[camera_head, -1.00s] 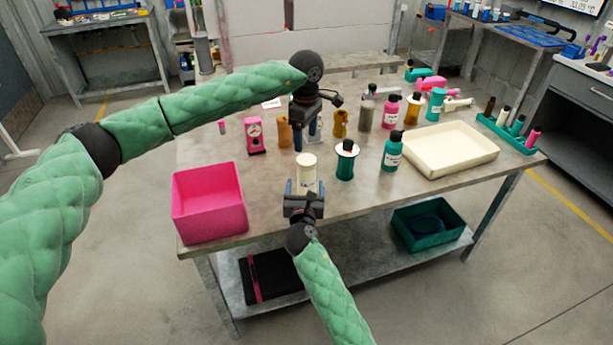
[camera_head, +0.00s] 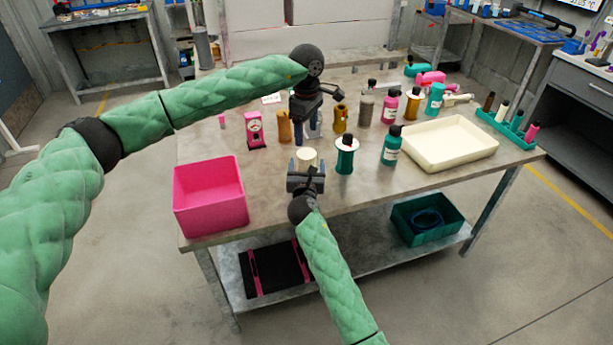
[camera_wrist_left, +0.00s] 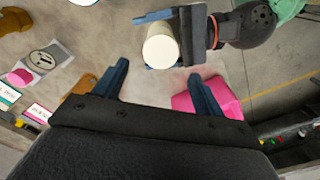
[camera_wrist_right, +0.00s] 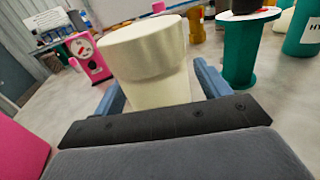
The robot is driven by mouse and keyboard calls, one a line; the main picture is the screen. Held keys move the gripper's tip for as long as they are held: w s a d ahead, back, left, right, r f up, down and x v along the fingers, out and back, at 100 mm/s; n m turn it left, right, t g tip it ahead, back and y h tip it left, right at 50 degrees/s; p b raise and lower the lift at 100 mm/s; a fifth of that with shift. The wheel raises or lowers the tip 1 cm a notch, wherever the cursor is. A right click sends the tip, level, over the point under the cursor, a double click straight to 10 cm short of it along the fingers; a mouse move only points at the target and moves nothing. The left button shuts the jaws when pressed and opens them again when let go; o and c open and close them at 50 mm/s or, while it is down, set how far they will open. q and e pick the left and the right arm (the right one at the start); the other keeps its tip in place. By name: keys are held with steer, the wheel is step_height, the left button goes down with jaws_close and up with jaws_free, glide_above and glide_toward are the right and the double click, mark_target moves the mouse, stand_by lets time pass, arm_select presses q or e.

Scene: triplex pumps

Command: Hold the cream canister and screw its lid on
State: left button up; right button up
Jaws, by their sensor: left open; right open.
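The cream canister (camera_head: 307,157) stands upright near the table's front edge, its lower part hidden by my right gripper in the head view. In the right wrist view, a wider cream top part, which looks like the lid (camera_wrist_right: 143,48), sits on the narrower body (camera_wrist_right: 160,88). I cannot tell how tightly it sits. My right gripper (camera_head: 305,172) is open, its fingers on either side of the canister. My left gripper (camera_head: 306,130) is open and empty, pointing down behind the canister. The left wrist view shows the canister (camera_wrist_left: 160,48) from above, between the right fingers and outside the left ones.
A teal spool-like part (camera_head: 345,157) stands close right of the canister. A pink bin (camera_head: 209,205) is at the left, a cream tray (camera_head: 450,160) at the right. A pink dial device (camera_head: 255,130), orange part (camera_head: 284,127) and several bottles stand behind. The front edge is mostly clear.

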arm_select(q)
steer(key=shift+r, duration=0.1)
arm_select(e)
steer(key=shift+w, duration=0.1)
jaws_close()
arm_select(q)
steer(key=shift+s+d+f, duration=0.15)
steer(key=shift+s+f, duration=0.05)
steer(key=shift+f, duration=0.3)
steer(key=shift+s+d+f, duration=0.15)
steer(key=shift+s+f, duration=0.05)
steer(key=shift+f, duration=0.25)
steer(key=shift+d, duration=0.2)
steer(key=n, duration=0.6)
steer(key=shift+w+r+n+h, duration=0.15)
steer(key=shift+r+n+h, duration=0.15)
steer(key=shift+r+n, duration=0.1)
steer(key=n, duration=0.4)
steer(key=r+n, duration=0.1)
steer(key=n, duration=0.2)
steer(key=shift+w+a, duration=0.2)
steer(key=n, duration=0.6)
steer(key=shift+a+n, duration=0.2)
steer(key=shift+n, duration=0.1)
steer(key=n, duration=0.6)
steer(key=shift+a+n, duration=0.1)
steer(key=shift+n, duration=0.2)
